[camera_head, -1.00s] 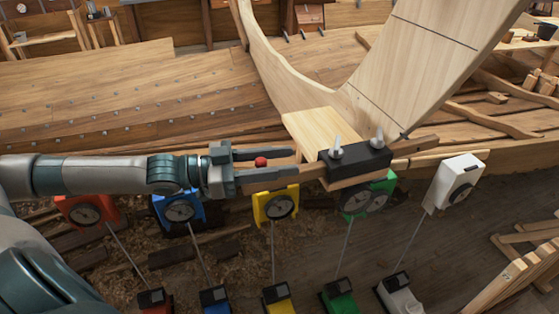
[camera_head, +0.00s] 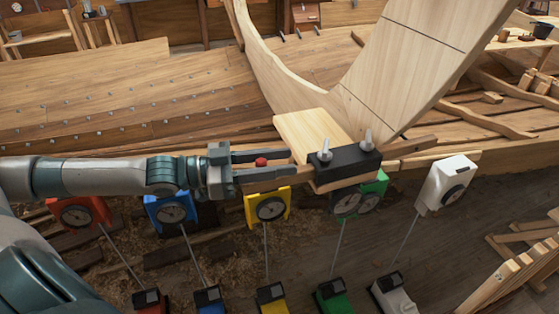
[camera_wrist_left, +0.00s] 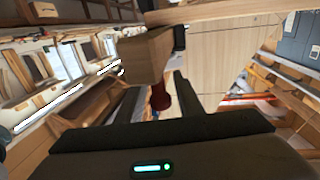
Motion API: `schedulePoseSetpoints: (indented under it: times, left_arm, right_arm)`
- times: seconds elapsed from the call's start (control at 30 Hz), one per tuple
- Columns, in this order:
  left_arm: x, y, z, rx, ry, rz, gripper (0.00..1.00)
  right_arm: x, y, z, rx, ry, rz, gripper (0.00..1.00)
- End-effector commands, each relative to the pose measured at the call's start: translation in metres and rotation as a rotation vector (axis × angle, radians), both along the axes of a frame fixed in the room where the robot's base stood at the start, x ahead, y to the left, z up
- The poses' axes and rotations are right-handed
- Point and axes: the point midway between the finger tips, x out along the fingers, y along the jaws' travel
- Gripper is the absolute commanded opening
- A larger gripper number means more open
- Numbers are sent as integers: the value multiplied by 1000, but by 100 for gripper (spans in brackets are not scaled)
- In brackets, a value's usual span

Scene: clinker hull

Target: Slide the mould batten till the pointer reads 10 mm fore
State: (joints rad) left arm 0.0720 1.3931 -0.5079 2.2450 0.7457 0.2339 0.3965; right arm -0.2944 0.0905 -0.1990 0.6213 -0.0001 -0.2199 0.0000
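The mould batten (camera_head: 412,146) is a pale wooden bar running through a black clamp block (camera_head: 348,163) with two silver wing fasteners. A red knob (camera_head: 261,162) is at its left end. My left gripper (camera_head: 278,164) reaches in from the left, with its dark fingers on either side of the knob, closed about it. The left wrist view shows the knob (camera_wrist_left: 160,97) between the fingers, below a wooden block end (camera_wrist_left: 147,58). A pointer and its scale are too small to read. My right gripper is not in view.
A row of dial gauges stands in front on thin rods: red (camera_head: 80,213), blue (camera_head: 171,212), yellow (camera_head: 268,207), green (camera_head: 352,199) and white (camera_head: 447,184). The planked hull (camera_head: 150,95) lies behind. A broad pale board (camera_head: 410,60) rises beyond the clamp.

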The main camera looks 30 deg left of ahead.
Motion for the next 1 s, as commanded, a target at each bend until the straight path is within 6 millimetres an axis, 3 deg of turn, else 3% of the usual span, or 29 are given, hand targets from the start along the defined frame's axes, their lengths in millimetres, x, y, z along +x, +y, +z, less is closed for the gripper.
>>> schedulePoseSetpoints:
  times: [0.17, 0.37, 1.0]
  left_arm:
    - [0, 0, 0, 0, 0, 0, 39]
    - [0, 0, 0, -1, 1, 0, 39]
    - [-13, 15, -2, 3, 6, 1, 39]
  right_arm:
    - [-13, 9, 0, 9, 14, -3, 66]
    - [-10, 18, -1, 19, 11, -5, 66]
    - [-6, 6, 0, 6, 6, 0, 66]
